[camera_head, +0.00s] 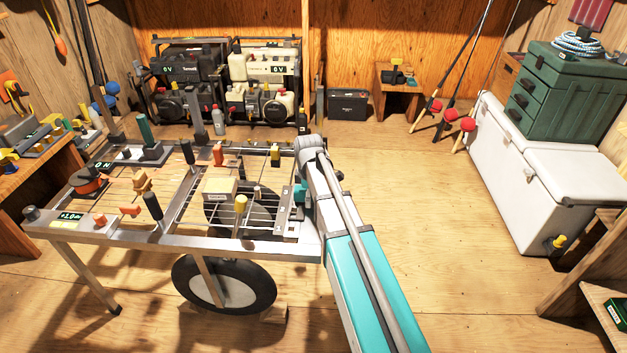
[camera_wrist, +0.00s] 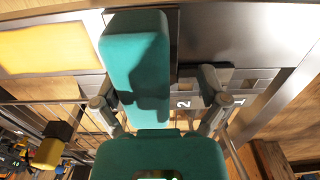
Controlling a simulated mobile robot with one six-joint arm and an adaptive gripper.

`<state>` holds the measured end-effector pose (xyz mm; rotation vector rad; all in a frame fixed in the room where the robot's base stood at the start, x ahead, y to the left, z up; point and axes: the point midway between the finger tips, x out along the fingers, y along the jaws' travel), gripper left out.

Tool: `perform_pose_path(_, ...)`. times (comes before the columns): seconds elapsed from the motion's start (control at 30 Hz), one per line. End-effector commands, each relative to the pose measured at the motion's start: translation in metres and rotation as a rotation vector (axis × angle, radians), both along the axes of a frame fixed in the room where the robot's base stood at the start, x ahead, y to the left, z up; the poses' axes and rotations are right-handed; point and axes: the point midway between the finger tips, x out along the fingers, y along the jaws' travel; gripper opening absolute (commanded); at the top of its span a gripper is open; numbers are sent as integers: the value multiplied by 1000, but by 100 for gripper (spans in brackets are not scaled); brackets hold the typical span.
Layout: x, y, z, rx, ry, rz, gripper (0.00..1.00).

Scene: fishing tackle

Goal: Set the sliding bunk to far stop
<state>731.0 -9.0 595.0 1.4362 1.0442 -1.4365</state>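A teal padded block (camera_wrist: 135,60), which looks like the sliding bunk, stands on a metal plate in the wrist view. A small teal piece, probably the same block, shows beside my arm at the frame's right end in the head view (camera_head: 299,191). My gripper (camera_wrist: 158,108) has its two grey fingers spread, one on each side of the block's near end. A gap shows at the right finger; contact at the left finger is unclear. Stop marks "2" and "1" (camera_wrist: 238,101) lie right of the block. My arm hides most of the gripper in the head view.
The metal frame (camera_head: 110,232) carries several upright posts, knobs and small displays. A yellow-topped post (camera_head: 240,204) stands left of my gripper. A wheel (camera_head: 224,285) sits below. The wooden floor to the right is clear up to the white cooler (camera_head: 520,175).

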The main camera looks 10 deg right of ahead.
Motion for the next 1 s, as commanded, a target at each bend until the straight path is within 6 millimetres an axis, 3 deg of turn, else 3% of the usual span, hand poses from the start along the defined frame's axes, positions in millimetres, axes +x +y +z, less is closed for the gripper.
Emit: perform_pose_path(1.0, -2, 1, 89, 0, 0, 0, 91)
